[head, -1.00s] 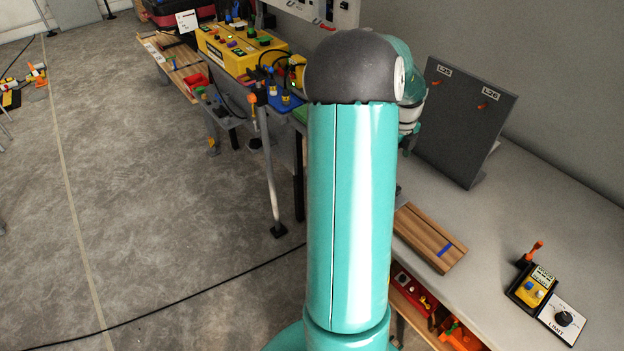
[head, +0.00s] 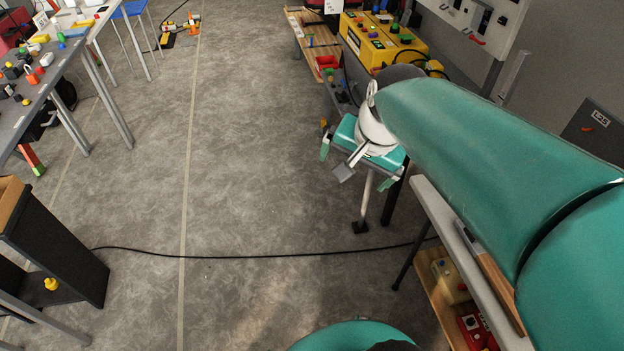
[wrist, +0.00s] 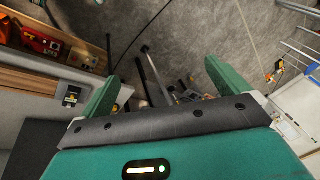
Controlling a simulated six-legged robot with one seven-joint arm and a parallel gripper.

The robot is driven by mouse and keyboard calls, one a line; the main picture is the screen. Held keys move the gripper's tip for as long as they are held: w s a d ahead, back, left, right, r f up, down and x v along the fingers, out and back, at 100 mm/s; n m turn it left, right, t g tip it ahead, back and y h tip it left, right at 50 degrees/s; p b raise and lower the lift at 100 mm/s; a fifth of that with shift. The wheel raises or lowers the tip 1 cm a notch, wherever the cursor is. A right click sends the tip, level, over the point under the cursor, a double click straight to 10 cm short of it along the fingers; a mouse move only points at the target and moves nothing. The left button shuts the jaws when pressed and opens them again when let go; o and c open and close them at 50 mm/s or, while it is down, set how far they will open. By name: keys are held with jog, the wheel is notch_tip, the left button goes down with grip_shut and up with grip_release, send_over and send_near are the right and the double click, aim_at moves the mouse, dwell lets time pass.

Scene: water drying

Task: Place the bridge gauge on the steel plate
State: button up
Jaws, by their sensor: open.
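My gripper (head: 357,162) hangs over the gap between the right-hand bench and the work table at the back. Its two green fingers are spread apart, and the wrist view (wrist: 164,86) shows nothing held between them. Floor and dark, thin table parts show beyond the fingers. I cannot pick out the bridge gauge or the steel plate in either view. My arm covers much of the right-hand bench (head: 450,225) in the head view.
A yellow control box (head: 383,40) stands at the back. A cluttered grey table (head: 40,80) and a black cabinet (head: 60,245) are at left. A cable (head: 250,257) crosses the open floor.

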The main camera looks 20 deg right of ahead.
jog(key=s+a+n+t, duration=0.1)
jog(key=s+a+n, duration=0.4)
jog(key=a+n, duration=0.4)
jog(key=shift+s+r, duration=0.3)
